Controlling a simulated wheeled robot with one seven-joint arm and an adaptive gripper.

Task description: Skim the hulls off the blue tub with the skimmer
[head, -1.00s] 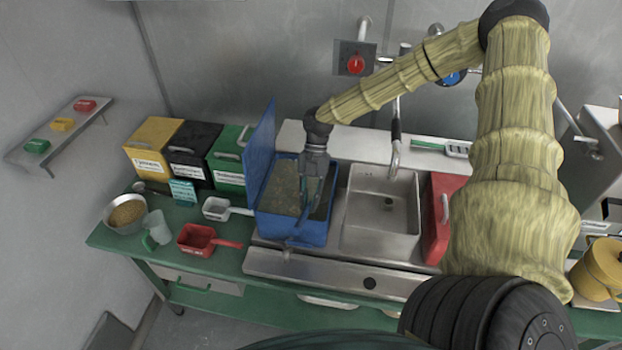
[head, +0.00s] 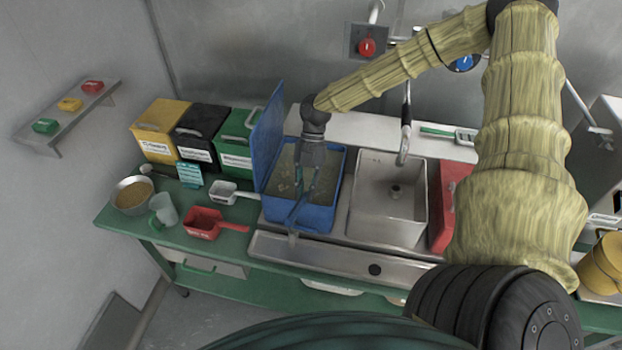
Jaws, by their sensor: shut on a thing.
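The blue tub (head: 322,221) stands left of the steel sink, with its blue lid raised at its left side. Murky water with pale floating bits (head: 285,172) shows inside it. My gripper (head: 306,186) points down over the middle of the tub, its fingers close to the water. It is shut on a slim blue piece, which looks like the skimmer (head: 298,212), near the tub's front side. The skimmer's lower end is hard to make out, and my fingers hide part of it.
The steel sink (head: 382,221) is right of the tub, with its tap above. A white scoop (head: 226,190), red scoop (head: 203,222), clear jug (head: 163,212) and grain bowl (head: 122,207) sit left. Yellow, black and green bins stand behind them. A red container (head: 440,215) is right of the sink.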

